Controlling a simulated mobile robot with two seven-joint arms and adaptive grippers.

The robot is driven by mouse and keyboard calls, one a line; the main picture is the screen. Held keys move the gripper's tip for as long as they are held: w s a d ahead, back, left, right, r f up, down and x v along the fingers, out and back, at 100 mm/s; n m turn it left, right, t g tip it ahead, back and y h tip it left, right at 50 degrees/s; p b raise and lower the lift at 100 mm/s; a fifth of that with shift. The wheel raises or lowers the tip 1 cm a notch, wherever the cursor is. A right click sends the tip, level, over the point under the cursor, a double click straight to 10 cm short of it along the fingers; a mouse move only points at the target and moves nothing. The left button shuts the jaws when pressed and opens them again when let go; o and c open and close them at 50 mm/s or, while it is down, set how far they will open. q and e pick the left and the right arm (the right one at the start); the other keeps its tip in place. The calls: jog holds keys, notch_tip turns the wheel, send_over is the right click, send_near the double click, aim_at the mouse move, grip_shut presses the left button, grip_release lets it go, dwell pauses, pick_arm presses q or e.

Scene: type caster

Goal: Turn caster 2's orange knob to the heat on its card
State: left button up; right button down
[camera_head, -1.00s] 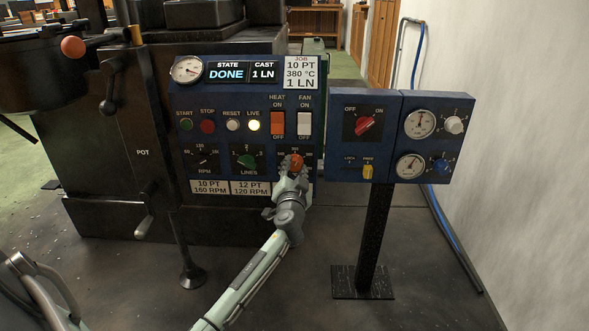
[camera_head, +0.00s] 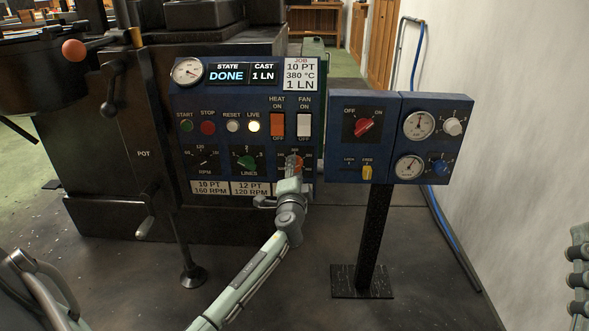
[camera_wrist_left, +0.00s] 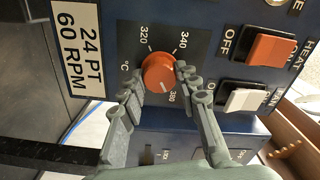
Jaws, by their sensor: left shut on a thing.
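The orange heat knob (camera_wrist_left: 159,72) is on the dark blue panel (camera_head: 228,101), low at its right side. In the left wrist view its dial has marks including 320 and 340, with another number partly hidden at a finger. The white job card (camera_head: 300,74) at the panel's top right reads 10 PT, 380 °C, 1 LN.
The state display (camera_head: 226,76) reads DONE. The heat switch (camera_head: 277,124) and fan switch (camera_head: 304,124) sit just above the knob. A second blue panel on a black post (camera_head: 372,235), with a red knob (camera_head: 364,127), stands to the right. The floor in front is clear.

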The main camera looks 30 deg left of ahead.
dwell(0.4)
pick_arm(q)
jog(key=o, duration=1.2)
jog(key=shift+c, duration=0.2)
jog(key=v, duration=1.2)
jog(key=shift+f, duration=0.1)
